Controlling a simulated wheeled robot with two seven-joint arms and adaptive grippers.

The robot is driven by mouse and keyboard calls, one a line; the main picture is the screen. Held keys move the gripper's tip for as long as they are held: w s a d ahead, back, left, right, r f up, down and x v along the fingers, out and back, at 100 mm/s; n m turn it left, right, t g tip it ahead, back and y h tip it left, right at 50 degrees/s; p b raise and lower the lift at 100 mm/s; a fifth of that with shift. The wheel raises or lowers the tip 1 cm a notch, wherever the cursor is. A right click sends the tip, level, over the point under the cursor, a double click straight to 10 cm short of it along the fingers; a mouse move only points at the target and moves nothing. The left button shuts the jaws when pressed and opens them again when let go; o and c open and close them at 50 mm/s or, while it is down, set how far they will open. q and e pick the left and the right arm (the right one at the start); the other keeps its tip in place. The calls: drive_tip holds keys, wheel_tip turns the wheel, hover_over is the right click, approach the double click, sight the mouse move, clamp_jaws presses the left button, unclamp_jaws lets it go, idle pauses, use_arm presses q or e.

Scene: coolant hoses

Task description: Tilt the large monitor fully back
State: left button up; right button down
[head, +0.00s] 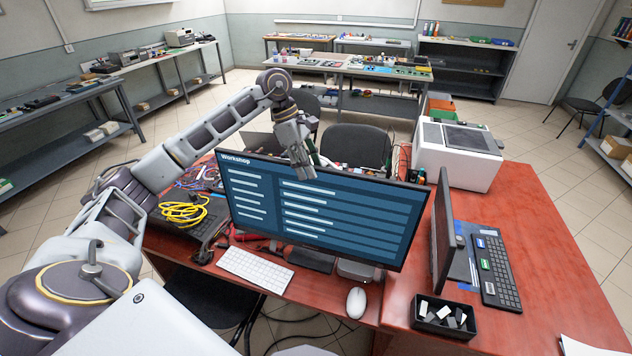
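The large monitor (318,212) stands on the red desk, its lit blue screen with the word "Workshop" facing me. It looks close to upright; its exact tilt is hard to judge. My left arm reaches over from the left. My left gripper (303,168) points down at the middle of the monitor's top edge, overlapping the upper screen in the head view. I cannot tell whether it touches the edge, nor whether its fingers are open or shut. My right gripper is not in view.
A second monitor (443,232) stands edge-on to the right. A white keyboard (256,270), a mouse (356,302) and a black tray (443,317) lie in front. A yellow cable coil (184,213) lies left. A white boxy machine (456,155) stands behind right. The desk's right side has free room.

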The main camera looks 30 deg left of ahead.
sight(316, 182)
use_arm(q)
drive_tip(key=shift+p+x, duration=0.5)
drive_tip(key=shift+x, duration=2.5)
clamp_jaws()
